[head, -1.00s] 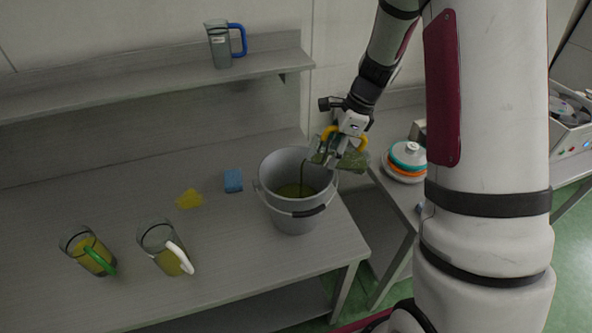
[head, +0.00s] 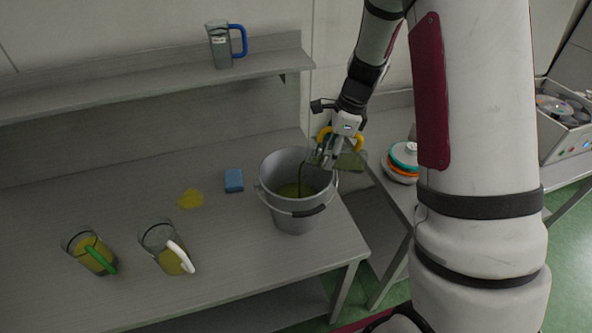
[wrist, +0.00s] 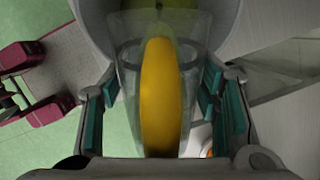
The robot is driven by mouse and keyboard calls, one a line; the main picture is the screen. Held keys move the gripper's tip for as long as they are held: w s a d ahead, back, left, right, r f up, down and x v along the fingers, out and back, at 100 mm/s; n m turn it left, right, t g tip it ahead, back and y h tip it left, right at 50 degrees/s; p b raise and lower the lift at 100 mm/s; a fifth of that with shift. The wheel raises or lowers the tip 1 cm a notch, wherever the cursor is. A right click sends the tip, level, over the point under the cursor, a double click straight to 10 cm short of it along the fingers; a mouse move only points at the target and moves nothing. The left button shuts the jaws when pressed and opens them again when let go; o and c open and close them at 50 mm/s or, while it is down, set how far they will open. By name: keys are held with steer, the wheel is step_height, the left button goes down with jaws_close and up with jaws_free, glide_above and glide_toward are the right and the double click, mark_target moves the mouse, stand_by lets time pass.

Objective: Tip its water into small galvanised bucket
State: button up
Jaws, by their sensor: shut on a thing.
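A clear jug with a yellow handle (head: 350,161) is held tipped well over to the left above the right rim of the grey galvanised bucket (head: 294,216). A thin dark stream runs from its mouth down into the bucket, where yellow-green liquid (head: 292,190) shows. My gripper (head: 342,143) is shut on the jug's yellow handle (wrist: 160,95), which stands between the teal finger pads in the wrist view. The bucket also shows behind the jug there (wrist: 222,18). How much liquid is left in the jug is hard to tell.
Two clear jugs of yellow liquid, one green-handled (head: 91,252) and one white-handled (head: 164,247), stand front left. A blue sponge (head: 234,180) and a yellow patch (head: 191,198) lie nearby. A blue-handled jug (head: 220,45) is on the shelf. Stacked lids (head: 402,160) stand at right.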

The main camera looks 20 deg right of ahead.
steer(key=shift+w+a+f+h, duration=0.15)
steer(key=shift+w+a+h, duration=0.05)
steer(key=shift+a+h, duration=0.35)
stand_by(0.7)
steer(key=shift+a+f+g+h+p, duration=0.25)
steer(key=shift+g+h+p, duration=0.1)
steer(key=shift+h, duration=0.1)
stand_by(0.7)
steer(key=shift+d+r+y+b, duration=0.3)
steer(key=shift+d+y, duration=0.15)
steer(key=shift+y, duration=0.15)
steer(key=shift+s+d+r+t+y, duration=0.1)
steer(key=shift+s+d+t+y, duration=0.2)
steer(key=shift+d+t+y, duration=0.25)
steer(key=shift+d+r+y, duration=0.1)
steer(key=shift+y, duration=0.15)
steer(key=shift+s+d+b, duration=0.1)
steer(key=shift+b, duration=0.25)
